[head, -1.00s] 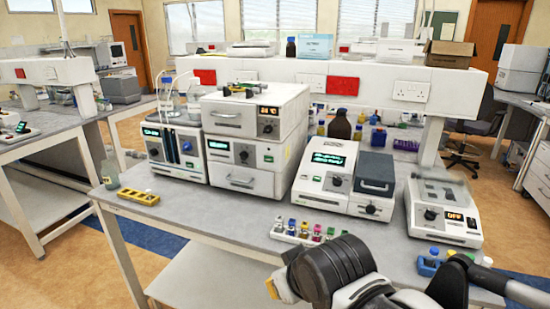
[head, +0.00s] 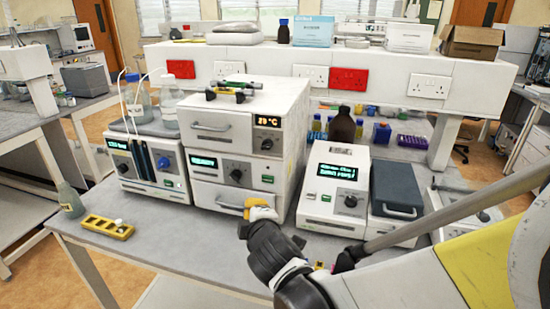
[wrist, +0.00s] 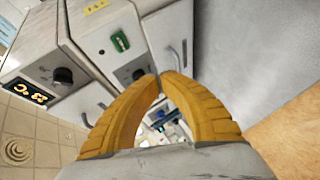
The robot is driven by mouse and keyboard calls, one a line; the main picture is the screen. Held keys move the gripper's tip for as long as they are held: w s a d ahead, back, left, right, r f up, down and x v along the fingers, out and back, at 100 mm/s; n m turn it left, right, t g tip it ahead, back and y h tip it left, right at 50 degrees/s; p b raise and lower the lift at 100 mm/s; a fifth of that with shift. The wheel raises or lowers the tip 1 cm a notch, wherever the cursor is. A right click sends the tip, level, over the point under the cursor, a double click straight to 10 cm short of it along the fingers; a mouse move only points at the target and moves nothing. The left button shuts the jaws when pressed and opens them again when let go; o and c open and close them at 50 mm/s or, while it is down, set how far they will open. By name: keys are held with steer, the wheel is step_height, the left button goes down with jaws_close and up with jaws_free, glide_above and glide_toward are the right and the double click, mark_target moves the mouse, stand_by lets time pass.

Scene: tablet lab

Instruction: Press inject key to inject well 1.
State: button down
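The stack of white units stands in the middle of the bench. Its middle unit (head: 215,170) has a lit display (head: 203,162), a dark knob (head: 237,175) and a green key (head: 267,179) near its right edge. The green key (wrist: 120,41) also shows in the wrist view, beyond and left of my fingertips. The lettering on the key and display is too small to read. My gripper (head: 258,207) has yellow fingers, is shut and empty, and appears just in front of the stack, below the green key. In the wrist view my gripper (wrist: 160,76) has its tips together.
The top unit (head: 225,128) has an orange temperature display. A unit with bottles on top (head: 150,160) stands left, and one with a dark lid (head: 396,190) stands right. Bench between rack and gripper is clear.

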steer(key=shift+s, duration=0.1)
stand_by(0.3)
glide_toward(260, 184)
steer(key=shift+a+x, duration=0.2)
steer(key=shift+x, duration=2.45)
steer(key=shift+f, duration=0.15)
steer(key=shift+w+d+b, duration=0.15)
steer(key=shift+w+b, duration=0.15)
steer(key=shift+w+d, duration=0.1)
steer(key=shift+w, duration=0.25)
steer(key=shift+s, duration=0.2)
steer(key=shift+s+a, duration=0.25)
steer(key=shift+s, duration=0.35)
